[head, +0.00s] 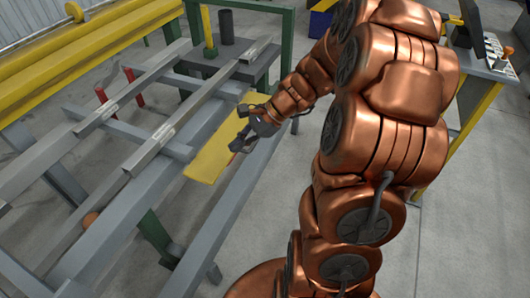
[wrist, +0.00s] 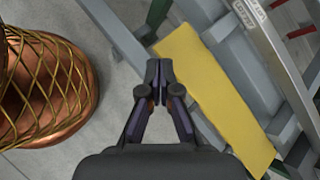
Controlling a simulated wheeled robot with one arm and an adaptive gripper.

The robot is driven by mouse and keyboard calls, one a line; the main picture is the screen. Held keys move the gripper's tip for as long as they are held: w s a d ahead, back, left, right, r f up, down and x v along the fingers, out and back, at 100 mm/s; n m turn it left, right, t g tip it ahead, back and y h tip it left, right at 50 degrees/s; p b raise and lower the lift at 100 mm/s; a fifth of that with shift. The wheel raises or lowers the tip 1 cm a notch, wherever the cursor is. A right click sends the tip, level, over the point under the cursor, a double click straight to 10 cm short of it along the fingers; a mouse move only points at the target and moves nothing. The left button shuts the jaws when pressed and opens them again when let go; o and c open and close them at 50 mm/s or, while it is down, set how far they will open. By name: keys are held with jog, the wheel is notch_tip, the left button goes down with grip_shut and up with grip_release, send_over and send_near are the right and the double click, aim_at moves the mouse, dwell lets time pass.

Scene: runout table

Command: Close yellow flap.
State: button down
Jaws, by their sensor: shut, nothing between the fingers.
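The yellow flap (head: 208,163) is a long flat plate along the near right side of the grey runout table (head: 187,228). In the wrist view the flap (wrist: 218,98) runs diagonally from upper middle to lower right. I cannot tell its exact tilt. My gripper (head: 236,143) is over or beside the flap's right long edge in the head view, and the forearm hides part of the flap's surroundings. In the wrist view my gripper (wrist: 160,70) is shut and empty, its fingertips close to the flap's left edge. Whether they touch it is unclear.
Metal rails (head: 160,125) run along the table left of the flap. A dark cylinder (head: 226,26) and a yellow post (head: 208,30) stand at its far end. A yellow beam (head: 90,55) lies beyond. Grey floor (head: 455,240) is open at right.

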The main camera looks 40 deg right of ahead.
jog(key=w+d+f+m+t+h+b, duration=0.1)
jog(key=w+d+f+m+t+b, duration=0.2)
jog(key=d+f+m, duration=0.5)
jog(key=w+d+f+m+t+h+b, duration=0.1)
jog(key=d+f+m+t+b, duration=0.2)
jog(key=d+f+b, duration=0.55)
jog(key=w+f, duration=0.6)
jog(key=w, duration=0.1)
jog(key=shift+w+d+r+b, duration=0.15)
jog(key=shift+r+b, duration=0.1)
jog(key=shift+r, duration=0.8)
jog(key=shift+w+a+r+b, duration=0.15)
jog(key=shift+r+b, duration=0.1)
jog(key=shift+r, duration=0.8)
jog(key=shift+d, duration=0.1)
jog(key=shift+r+p, duration=0.2)
jog(key=shift+p, duration=0.2)
